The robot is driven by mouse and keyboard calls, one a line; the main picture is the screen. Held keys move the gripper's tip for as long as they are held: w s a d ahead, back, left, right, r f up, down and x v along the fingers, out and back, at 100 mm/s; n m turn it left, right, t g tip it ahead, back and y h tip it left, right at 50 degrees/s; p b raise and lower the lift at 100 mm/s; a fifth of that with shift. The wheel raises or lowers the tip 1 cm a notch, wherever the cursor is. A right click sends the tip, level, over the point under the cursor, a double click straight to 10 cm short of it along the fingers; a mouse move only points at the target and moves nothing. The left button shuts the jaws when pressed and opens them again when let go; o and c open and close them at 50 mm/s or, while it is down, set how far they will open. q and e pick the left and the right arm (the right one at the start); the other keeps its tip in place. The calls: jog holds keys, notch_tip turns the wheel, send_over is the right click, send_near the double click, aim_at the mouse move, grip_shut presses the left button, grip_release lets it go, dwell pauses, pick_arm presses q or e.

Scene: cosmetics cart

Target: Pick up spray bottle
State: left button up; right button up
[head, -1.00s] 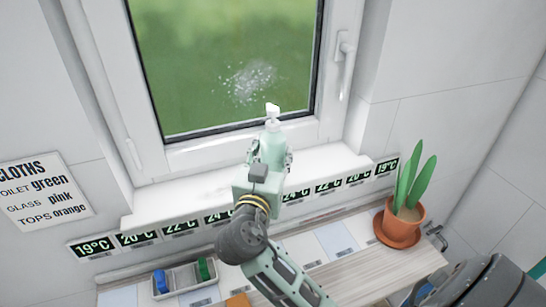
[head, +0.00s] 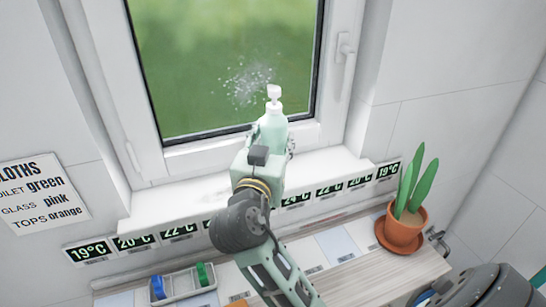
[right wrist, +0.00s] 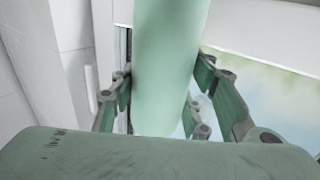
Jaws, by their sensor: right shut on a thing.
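The spray bottle (head: 273,127) is pale green with a white pump top. It stands upright in front of the window, above the white sill. My right gripper (head: 270,140) is shut on its body from the near side. In the right wrist view the bottle (right wrist: 168,70) fills the middle, with the fingers of my right gripper (right wrist: 162,95) on both sides of it. The bottle's lower end is hidden behind the gripper in the head view, so its contact with the sill cannot be seen. My left gripper is not in view.
The closed window (head: 225,60) has a white spatter mark on its glass. A potted plant (head: 404,225) stands at the right on the shelf below the sill (head: 160,208). A small tray (head: 185,285) with blue and green items is at the lower left.

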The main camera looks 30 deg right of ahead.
jog(key=s+d+r+p, duration=0.5)
jog(key=s+r+p, duration=0.1)
jog(key=s+p, duration=0.4)
jog(key=shift+d+r, duration=0.25)
jog(key=shift+r, duration=0.05)
jog(key=shift+a+f, duration=0.1)
jog(key=shift+f, duration=0.05)
